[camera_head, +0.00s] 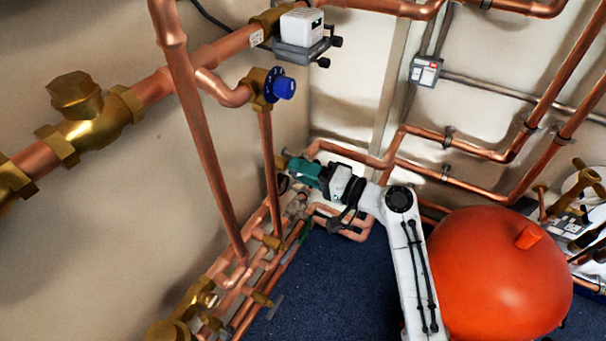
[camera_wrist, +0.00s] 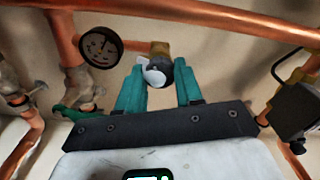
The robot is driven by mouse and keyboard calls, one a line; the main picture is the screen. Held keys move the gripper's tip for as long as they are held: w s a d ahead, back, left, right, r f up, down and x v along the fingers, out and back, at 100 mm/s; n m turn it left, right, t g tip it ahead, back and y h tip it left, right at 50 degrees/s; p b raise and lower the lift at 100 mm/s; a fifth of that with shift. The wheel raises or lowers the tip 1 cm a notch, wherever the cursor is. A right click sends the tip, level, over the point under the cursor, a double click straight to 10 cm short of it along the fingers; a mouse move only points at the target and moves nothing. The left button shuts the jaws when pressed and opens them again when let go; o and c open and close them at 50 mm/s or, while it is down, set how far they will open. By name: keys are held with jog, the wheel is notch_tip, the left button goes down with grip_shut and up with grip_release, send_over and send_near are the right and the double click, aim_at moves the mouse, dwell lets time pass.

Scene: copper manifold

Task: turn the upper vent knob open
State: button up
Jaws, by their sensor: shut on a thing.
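A small knob (camera_wrist: 155,77) with a pale cap and a dark body sits between my fingers in the wrist view. A brass fitting (camera_wrist: 159,49) is right behind it on a copper pipe. My gripper (camera_wrist: 161,88) has its two teal fingers on either side of the knob, shut on it. In the head view my gripper (camera_head: 294,165) reaches left to a brass end (camera_head: 281,161) near the wall corner. The knob itself is hidden there by the fingers. Its turn angle cannot be told.
A round dark gauge (camera_wrist: 100,47) and a green lever (camera_wrist: 79,111) are left of my fingers. A dark box (camera_wrist: 297,108) is at right. In the head view a blue knob (camera_head: 284,88) sits above, copper pipes surround the arm, and a red tank (camera_head: 497,275) stands at right.

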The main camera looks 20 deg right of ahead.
jog(key=shift+f, duration=0.1)
dwell(0.4)
jog(key=o, duration=1)
jog(key=shift+o, duration=0.2)
jog(key=p+v, duration=0.1)
jog(key=v, duration=0.9)
jog(key=shift+s+d, duration=0.2)
jog(key=shift+s, duration=0.15)
